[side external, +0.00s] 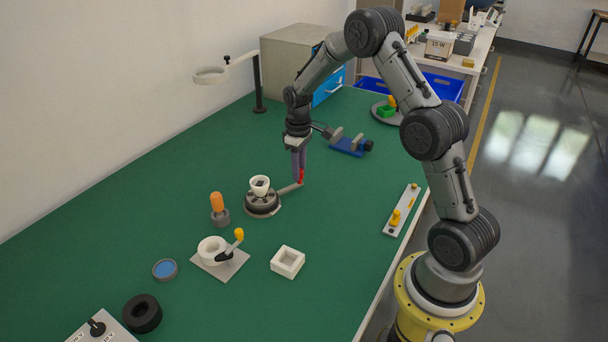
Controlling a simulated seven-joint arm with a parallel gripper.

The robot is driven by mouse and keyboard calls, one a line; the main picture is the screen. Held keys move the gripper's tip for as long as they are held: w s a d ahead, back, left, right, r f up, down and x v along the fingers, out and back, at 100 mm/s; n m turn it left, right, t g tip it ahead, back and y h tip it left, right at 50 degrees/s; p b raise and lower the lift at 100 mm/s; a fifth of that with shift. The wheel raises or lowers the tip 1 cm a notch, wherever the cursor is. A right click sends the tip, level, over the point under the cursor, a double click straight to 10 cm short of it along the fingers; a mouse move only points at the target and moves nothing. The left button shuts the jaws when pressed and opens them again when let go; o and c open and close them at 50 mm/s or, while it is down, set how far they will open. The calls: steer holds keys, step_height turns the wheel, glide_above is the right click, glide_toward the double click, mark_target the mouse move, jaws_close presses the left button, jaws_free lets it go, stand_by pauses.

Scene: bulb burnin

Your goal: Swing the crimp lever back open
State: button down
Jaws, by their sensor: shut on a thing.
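The crimp fixture (262,206) is a round dark grey base in the middle of the green table. A small white cup-shaped part (260,185) sits upright on top of it. The crimp lever (288,189) is a grey arm reaching from the base toward the upper right, with an upright red handle (301,177) at its end. My gripper (300,179) points straight down and is shut on the red handle. The fingers partly hide the handle.
A white ring fixture with a yellow-knobbed lever (238,235), an orange-handled tool (217,203) and a white square box (287,262) stand nearby. A blue vise (350,147) is behind my gripper. The table right of the lever is clear up to the grey strip (403,210).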

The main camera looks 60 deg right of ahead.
steer(key=w+n, duration=0.1)
steer(key=w, duration=0.1)
steer(key=w+d+n, duration=0.1)
steer(key=n, duration=0.1)
steer(key=shift+w, duration=0.4)
steer(key=shift+w+n, duration=1.3)
steer(key=shift+n, duration=0.1)
steer(key=shift+r, duration=0.1)
steer(key=c, duration=0.6)
jaws_free()
steer(key=shift+c, duration=0.2)
step_height(320, 180, up, 14)
steer(key=shift+a, duration=0.15)
